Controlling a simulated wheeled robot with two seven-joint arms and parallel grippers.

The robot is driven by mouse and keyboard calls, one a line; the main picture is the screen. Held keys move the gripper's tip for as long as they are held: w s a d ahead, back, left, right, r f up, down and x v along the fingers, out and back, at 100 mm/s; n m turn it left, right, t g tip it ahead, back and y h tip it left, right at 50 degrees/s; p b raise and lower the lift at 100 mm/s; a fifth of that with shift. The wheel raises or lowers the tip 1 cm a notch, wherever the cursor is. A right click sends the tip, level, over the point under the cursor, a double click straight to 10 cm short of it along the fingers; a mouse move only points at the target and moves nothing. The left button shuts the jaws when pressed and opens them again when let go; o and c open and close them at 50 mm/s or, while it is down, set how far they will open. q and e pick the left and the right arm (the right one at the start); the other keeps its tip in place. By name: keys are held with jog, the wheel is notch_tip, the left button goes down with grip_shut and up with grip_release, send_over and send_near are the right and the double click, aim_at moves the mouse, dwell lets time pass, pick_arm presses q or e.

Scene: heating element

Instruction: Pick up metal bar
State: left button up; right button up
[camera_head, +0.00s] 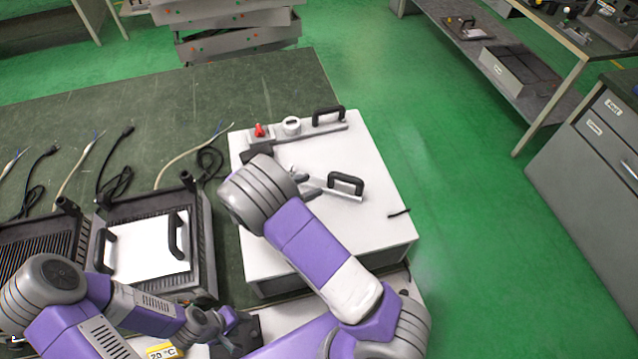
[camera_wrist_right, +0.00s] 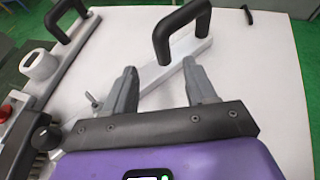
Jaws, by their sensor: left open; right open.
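A pale metal bar (camera_head: 343,194) with a black loop handle (camera_head: 346,182) lies across the top of a white box (camera_head: 375,222). In the right wrist view the bar (camera_wrist_right: 156,76) runs diagonally, with its handle (camera_wrist_right: 180,30) just beyond my fingertips. My right gripper (camera_head: 306,184) is open above the bar; in its wrist view the two fingers (camera_wrist_right: 160,70) are spread, with the bar showing between them. I cannot tell whether they touch it. My left gripper (camera_head: 226,325) is low in the head view, open, away from the bar.
A fixed rail with a red knob (camera_head: 259,130), white dial (camera_head: 291,126) and black handle (camera_head: 328,115) runs along the box's back edge. Grill-like units (camera_head: 201,228) with a white two-handled plate (camera_head: 150,248) and cables stand left. Green floor is clear at right.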

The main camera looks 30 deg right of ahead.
aim_at(328, 180)
jog(key=shift+x, duration=0.85)
jog(key=x, duration=0.5)
jog(key=shift+d, duration=0.4)
grip_shut()
